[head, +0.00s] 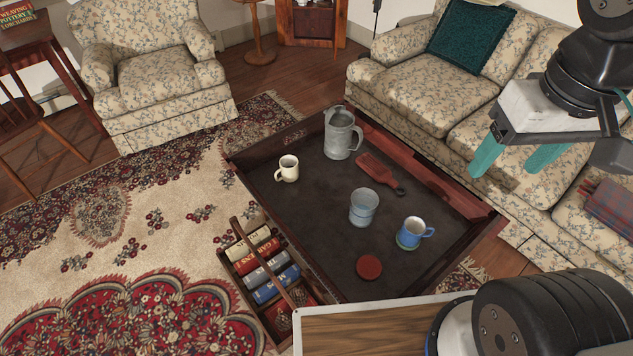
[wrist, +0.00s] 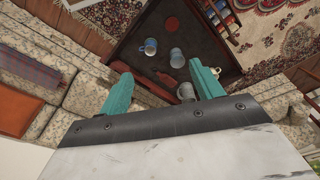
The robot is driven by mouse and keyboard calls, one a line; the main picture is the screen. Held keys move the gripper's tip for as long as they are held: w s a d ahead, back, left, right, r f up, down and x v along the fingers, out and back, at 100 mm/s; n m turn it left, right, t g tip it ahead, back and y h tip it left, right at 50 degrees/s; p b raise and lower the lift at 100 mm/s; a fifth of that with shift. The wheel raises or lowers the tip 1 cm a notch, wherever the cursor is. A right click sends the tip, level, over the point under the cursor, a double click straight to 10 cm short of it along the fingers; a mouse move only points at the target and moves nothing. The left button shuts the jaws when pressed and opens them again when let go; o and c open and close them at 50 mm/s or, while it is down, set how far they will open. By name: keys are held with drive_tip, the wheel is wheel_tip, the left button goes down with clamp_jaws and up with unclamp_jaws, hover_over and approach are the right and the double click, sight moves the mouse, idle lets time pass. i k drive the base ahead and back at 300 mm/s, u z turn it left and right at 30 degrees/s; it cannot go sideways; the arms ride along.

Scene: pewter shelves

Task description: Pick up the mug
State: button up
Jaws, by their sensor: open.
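Two mugs stand on the dark low table (head: 315,225). A cream mug (head: 288,168) is near its left edge, handle to the left. In the wrist view the blue mug (wrist: 151,46) shows beyond the fingers, and the cream mug (wrist: 215,71) shows partly behind the right finger. My gripper (head: 505,172) is open and empty, high above the sofa side, apart from both mugs. Its teal fingers also show in the wrist view (wrist: 160,69).
A grey pitcher (head: 341,135), red paddle (head: 377,171), blue-grey cup (head: 363,208) and red disc (head: 368,267) share the table. A crate of books (head: 275,317) adjoins its left front. A floral sofa (head: 430,92) lies behind; an armchair (head: 155,78) stands back left. Rug is open at left.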

sight(289, 164)
drive_tip(key=k, duration=1)
drive_tip(key=u, duration=1.8)
drive_tip(key=i, duration=4.35)
drive_tip(key=z, duration=3.45)
